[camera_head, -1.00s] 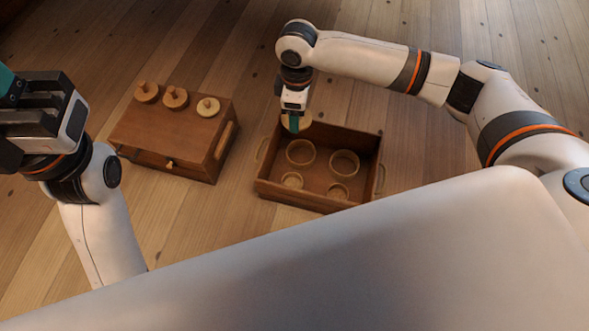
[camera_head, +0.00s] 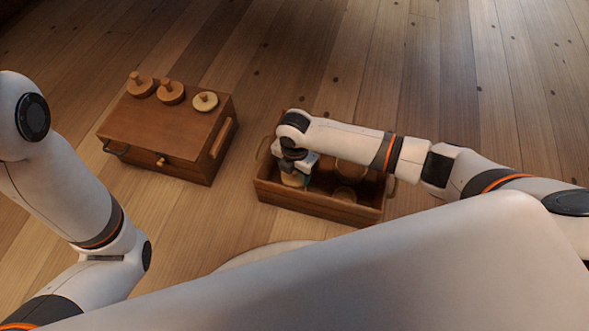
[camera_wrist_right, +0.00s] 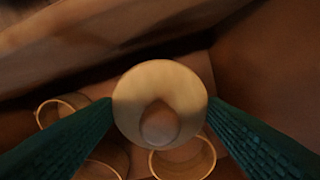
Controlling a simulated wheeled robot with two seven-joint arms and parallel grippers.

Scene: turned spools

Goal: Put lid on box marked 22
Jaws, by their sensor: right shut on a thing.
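My right gripper (camera_head: 300,172) is low in the left part of the open wooden crate (camera_head: 318,204). It is shut on a pale round lid (camera_head: 292,180) with a knob. In the right wrist view the lid (camera_wrist_right: 160,82) sits between the teal fingers. Round open boxes show around it: one at lower right (camera_wrist_right: 206,160), one at left (camera_wrist_right: 45,112), and one partly behind a finger (camera_wrist_right: 118,158). The box at the crate's front left is hidden under the lid and gripper. I cannot tell whether the lid touches it. No number 22 is legible.
A brown wooden chest (camera_head: 165,130) stands left of the crate, with several knobs and handles. Three knobbed round pieces (camera_head: 205,101) rest on its top. The crate walls stand close around my right gripper. The plank floor between chest and crate is clear.

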